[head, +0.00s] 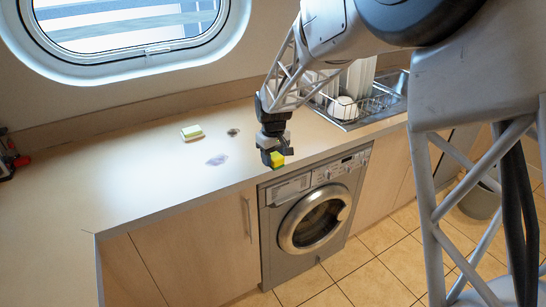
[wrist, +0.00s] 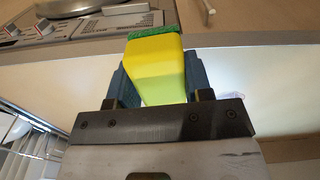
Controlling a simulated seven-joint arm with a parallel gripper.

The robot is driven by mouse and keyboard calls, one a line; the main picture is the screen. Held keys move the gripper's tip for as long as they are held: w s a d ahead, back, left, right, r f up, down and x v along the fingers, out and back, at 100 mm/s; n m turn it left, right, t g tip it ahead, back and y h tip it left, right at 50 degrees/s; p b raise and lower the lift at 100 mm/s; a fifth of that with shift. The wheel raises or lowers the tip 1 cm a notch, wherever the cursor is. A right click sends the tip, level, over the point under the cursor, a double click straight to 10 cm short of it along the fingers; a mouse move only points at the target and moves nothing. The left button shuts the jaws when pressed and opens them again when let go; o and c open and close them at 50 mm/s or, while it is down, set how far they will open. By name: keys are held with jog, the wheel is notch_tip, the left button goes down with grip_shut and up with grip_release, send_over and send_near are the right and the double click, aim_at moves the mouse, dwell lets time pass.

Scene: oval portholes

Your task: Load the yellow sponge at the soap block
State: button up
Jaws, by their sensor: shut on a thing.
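The yellow sponge (wrist: 155,72) has a green scouring side and sits between both fingers of my gripper (wrist: 158,85) in the wrist view. In the head view my gripper (head: 271,154) is shut on the yellow sponge (head: 277,160) near the counter's front edge, above the washing machine. The fingers partly hide the sponge there. A small pale block with a greenish side (head: 192,132) lies on the counter to the left of my gripper, apart from it. I cannot tell for sure whether it is the soap block.
The wooden counter (head: 130,190) is mostly clear. It bears a grey smear (head: 216,160) and a small dark spot (head: 233,132). A dish rack with white dishes (head: 345,107) stands at the right. The washing machine (head: 312,215) is below the front edge.

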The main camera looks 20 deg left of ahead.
jog(key=shift+o, duration=1.4)
jog(key=shift+c, duration=1.1)
jog(key=w+a+r, duration=0.1)
jog(key=w+a, duration=0.4)
jog(key=a, duration=0.7)
jog(key=w+a+r, duration=0.2)
jog(key=w+a, duration=0.3)
jog(key=a, duration=0.8)
jog(key=w+a+r, duration=0.2)
jog(key=w+a, duration=0.3)
jog(key=a, duration=0.7)
jog(key=shift+w+a, duration=0.3)
jog(key=shift+w, duration=0.1)
jog(key=shift+a, duration=0.8)
